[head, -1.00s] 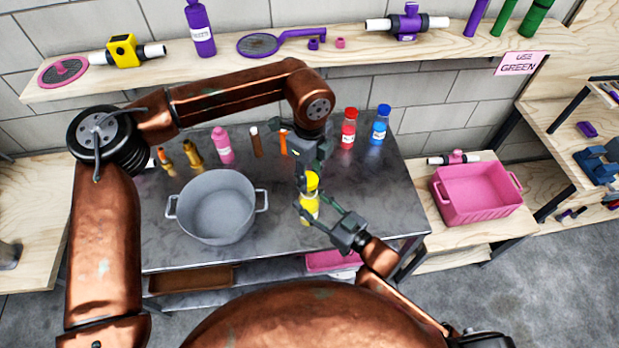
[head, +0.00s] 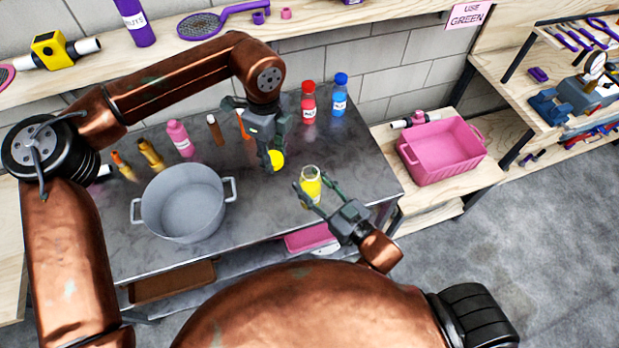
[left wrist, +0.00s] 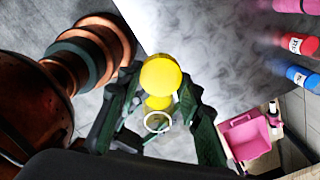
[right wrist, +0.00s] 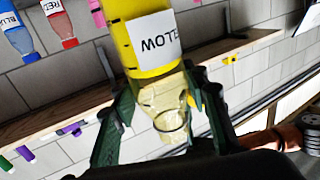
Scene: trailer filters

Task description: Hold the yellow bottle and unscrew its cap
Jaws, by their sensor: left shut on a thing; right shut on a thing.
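The yellow bottle (head: 311,187) is held by my right gripper (head: 312,198) over the right part of the grey table. Its mouth is open, with a bare rim showing in the left wrist view (left wrist: 157,122). In the right wrist view the bottle's label (right wrist: 154,40) appears upside down, and the fingers flank its clear neck. The yellow cap (head: 277,159) is off the bottle, between the fingers of my left gripper (head: 266,148), left of the bottle and apart from it. The cap is large in the left wrist view (left wrist: 161,75).
A grey pot (head: 182,203) stands left on the table. Red (head: 309,103), blue (head: 339,95) and pink (head: 180,138) bottles stand at the back. A pink crate (head: 442,152) sits on the bench to the right, below a "USE GREEN" sign (head: 467,16).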

